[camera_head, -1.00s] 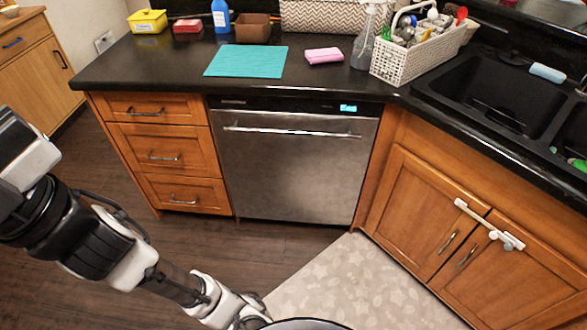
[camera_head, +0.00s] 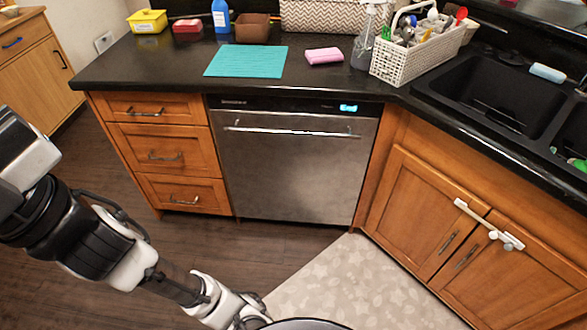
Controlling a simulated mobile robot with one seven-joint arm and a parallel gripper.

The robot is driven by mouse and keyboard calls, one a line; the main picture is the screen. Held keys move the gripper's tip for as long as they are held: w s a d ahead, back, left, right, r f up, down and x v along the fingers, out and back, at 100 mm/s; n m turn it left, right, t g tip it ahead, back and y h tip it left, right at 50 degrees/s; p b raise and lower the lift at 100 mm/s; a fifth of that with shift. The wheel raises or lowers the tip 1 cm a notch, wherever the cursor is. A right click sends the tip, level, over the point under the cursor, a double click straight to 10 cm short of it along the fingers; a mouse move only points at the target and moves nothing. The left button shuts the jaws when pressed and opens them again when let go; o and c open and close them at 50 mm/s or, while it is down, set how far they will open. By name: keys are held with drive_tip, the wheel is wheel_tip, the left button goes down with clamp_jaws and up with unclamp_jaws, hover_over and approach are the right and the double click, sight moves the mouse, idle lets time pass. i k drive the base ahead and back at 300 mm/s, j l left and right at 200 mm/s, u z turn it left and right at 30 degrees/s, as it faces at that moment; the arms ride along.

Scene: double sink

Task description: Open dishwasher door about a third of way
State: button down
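The dishwasher (camera_head: 290,165) is a stainless steel front under the counter, between the drawers and the sink cabinet. Its door is shut and flush with the cabinets. A long horizontal bar handle (camera_head: 292,132) runs across its upper part, below a dark control strip with a lit display (camera_head: 348,108). My arm reaches in from the left and runs low toward the bottom of the picture. It is well short of the dishwasher and apart from it. My gripper is not visible; the arm's end is cut off or hidden at the bottom edge.
Wooden drawers (camera_head: 160,150) stand left of the dishwasher. Sink cabinet doors (camera_head: 480,250) with a white latch (camera_head: 490,226) are at right. A pale patterned rug (camera_head: 350,285) lies in front. The floor before the dishwasher is clear. A teal mat (camera_head: 246,61) lies on the counter.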

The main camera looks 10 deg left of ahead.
sight(284, 159)
drive_tip(key=i+l, duration=0.7)
drive_tip(key=l, duration=0.2)
drive_tip(key=u, duration=0.05)
